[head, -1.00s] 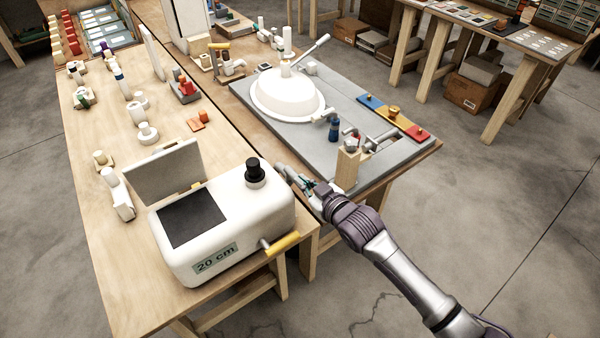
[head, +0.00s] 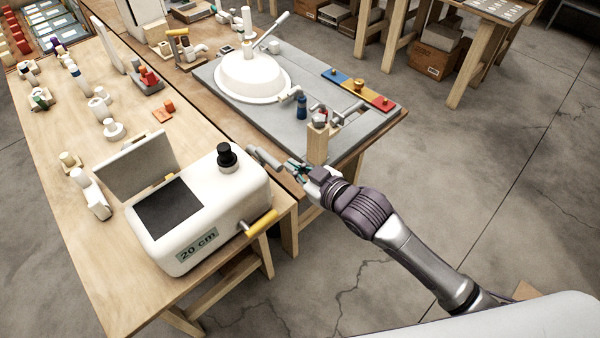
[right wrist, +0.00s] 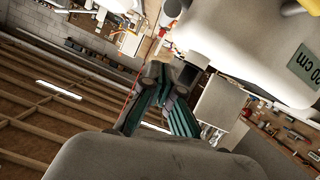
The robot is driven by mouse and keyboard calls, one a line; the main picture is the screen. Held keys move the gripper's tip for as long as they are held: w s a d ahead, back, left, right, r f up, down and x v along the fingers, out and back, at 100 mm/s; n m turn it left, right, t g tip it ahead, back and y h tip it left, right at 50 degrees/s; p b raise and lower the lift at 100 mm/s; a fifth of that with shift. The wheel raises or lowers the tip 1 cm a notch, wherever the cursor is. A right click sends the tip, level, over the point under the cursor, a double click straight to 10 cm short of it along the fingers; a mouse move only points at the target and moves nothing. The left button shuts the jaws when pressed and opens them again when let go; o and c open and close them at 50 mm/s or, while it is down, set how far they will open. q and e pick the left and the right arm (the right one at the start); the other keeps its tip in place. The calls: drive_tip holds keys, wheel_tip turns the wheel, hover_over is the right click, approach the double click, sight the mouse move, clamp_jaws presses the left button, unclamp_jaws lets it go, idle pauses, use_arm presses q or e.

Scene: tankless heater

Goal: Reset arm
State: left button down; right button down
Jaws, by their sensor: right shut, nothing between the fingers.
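My right gripper (head: 299,170) is shut and empty. In the head view it is beside the right end of the white "20 cm" box (head: 213,200), close to the tables' edges. My right arm reaches it from the lower right. In the right wrist view the fingers (right wrist: 160,100) of this gripper are together with nothing between them, and part of the white box (right wrist: 245,45) fills the upper right. My left gripper is not in view.
A grey board with a white dome (head: 252,76) and a wooden block (head: 318,143) stands beyond the gripper. The wooden workbench (head: 75,140) on the left holds several small fittings. Open floor (head: 480,180) lies to the right.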

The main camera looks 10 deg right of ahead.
drive_tip(key=s+d+f+m+g+h+b, duration=0.1)
drive_tip(key=s+d+f+h, duration=0.3)
drive_tip(key=f, duration=0.8)
drive_tip(key=s+d+f+m+g+b, duration=0.15)
drive_tip(key=d+f, duration=0.35)
drive_tip(key=f, duration=0.6)
drive_tip(key=s+d+f+m+g+h, duration=0.2)
drive_tip(key=s+d+f, duration=0.25)
drive_tip(key=f, duration=0.75)
drive_tip(key=s+d+f+m+g+h, duration=0.1)
drive_tip(key=s+d+f+g, duration=0.25)
drive_tip(key=s+f, duration=0.9)
drive_tip(key=s+f+g, duration=0.1)
drive_tip(key=s+f, duration=0.3)
drive_tip(key=s, duration=0.7)
drive_tip(key=s+f+m+g+h+b, duration=0.1)
drive_tip(key=s+f, duration=0.3)
drive_tip(key=s, duration=0.7)
drive_tip(key=shift+s+d+f+g, duration=0.3)
drive_tip(key=shift+d+g, duration=0.15)
drive_tip(key=shift+g, duration=0.15)
